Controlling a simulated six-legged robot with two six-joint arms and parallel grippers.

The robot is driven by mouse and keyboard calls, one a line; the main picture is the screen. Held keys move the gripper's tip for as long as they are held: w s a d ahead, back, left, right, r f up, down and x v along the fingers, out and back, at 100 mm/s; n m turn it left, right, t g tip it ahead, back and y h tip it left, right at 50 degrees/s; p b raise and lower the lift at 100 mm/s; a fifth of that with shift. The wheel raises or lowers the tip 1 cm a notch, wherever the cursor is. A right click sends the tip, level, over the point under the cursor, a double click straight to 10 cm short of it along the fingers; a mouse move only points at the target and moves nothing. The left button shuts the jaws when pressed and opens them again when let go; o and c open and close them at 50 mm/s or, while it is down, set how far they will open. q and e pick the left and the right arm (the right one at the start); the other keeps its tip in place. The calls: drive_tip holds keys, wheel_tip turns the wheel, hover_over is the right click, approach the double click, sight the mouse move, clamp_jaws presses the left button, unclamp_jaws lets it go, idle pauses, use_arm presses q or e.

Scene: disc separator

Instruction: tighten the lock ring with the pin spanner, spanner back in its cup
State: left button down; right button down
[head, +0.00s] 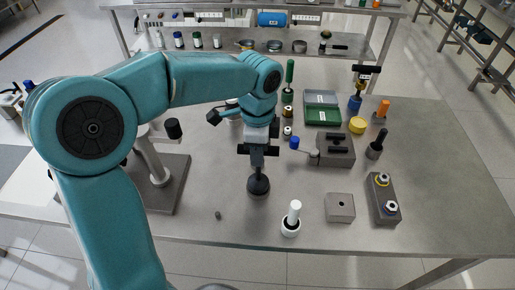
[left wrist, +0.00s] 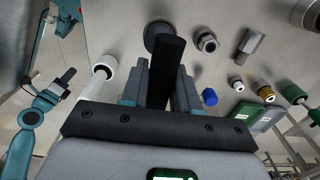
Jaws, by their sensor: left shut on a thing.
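My left gripper (head: 258,165) points down over the middle of the bench. It is shut on a black upright handle (left wrist: 168,68), which I take for the pin spanner. Below the fingers, the handle meets a dark round base (head: 258,187), also seen in the left wrist view (left wrist: 159,33). I cannot tell whether this base is the spanner's cup or part of the tool; the handle hides its centre. I cannot pick out the lock ring for certain. My right gripper (left wrist: 62,77) shows small at the left of the left wrist view; its jaws are unclear.
A post stand (head: 160,185) is at left.

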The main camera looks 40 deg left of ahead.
use_arm(q)
drive_tip(key=shift+f, duration=0.4)
drive_tip(key=shift+f+b, duration=0.15)
drive_tip(key=shift+b, duration=0.2)
drive_tip(key=shift+f+b, duration=0.5)
drive_tip(key=shift+f, duration=0.15)
drive_tip(key=c, duration=1.3)
unclamp_jaws()
drive_tip(key=o, duration=0.5)
